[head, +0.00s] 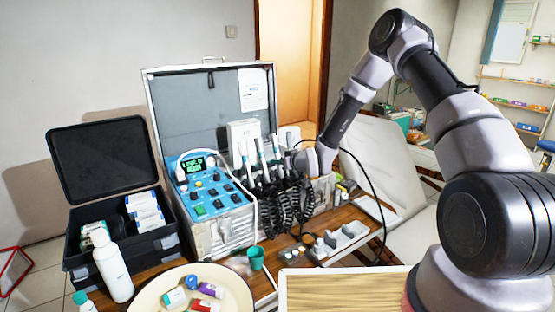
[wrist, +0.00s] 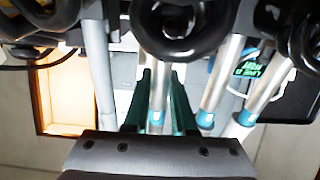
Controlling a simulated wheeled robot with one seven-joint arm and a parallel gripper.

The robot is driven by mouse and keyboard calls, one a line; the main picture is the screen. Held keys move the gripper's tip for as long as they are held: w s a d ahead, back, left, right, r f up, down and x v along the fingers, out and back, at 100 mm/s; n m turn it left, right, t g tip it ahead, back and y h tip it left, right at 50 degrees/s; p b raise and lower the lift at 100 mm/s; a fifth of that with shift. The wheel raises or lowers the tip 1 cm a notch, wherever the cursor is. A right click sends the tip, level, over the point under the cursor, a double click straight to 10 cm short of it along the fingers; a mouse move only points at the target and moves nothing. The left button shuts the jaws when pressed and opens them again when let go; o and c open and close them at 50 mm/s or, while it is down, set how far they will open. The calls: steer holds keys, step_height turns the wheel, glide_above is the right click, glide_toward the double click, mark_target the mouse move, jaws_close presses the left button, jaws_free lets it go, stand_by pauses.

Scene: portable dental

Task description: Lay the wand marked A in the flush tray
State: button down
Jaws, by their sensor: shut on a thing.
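Several silver-white wands with teal bands (head: 262,150) stand in a row in the open metal dental case, above black coiled cords. My gripper (head: 298,160) is at the right end of this row, its fingers mostly hidden by the wrist. In the wrist view the two dark green fingers (wrist: 164,105) are shut on one wand (wrist: 158,88), one finger on each side. Other wands (wrist: 219,82) stand beside it. No letter is readable on any wand. A pale-rimmed tray with a wood-coloured inside (head: 283,296) lies at the bottom of the head view; whether it is the flush tray, I cannot tell.
The blue control unit (head: 208,192) stands left of the wands. Black coiled cords (head: 288,205) hang in front of them. An open black box (head: 128,248), white bottle (head: 113,272), teal cup (head: 256,258) and round cream dish (head: 235,292) with small coloured containers crowd the table.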

mark_target(276, 142)
steer(key=shift+w+a+r, duration=0.25)
steer(key=shift+w+r, duration=0.1)
steer(key=shift+r, duration=0.75)
steer(key=shift+w+a+r, duration=0.25)
steer(key=shift+w+r, duration=0.1)
steer(key=shift+r, duration=0.75)
steer(key=shift+w+a+r, duration=0.25)
steer(key=shift+w+r, duration=0.1)
steer(key=shift+r, duration=0.75)
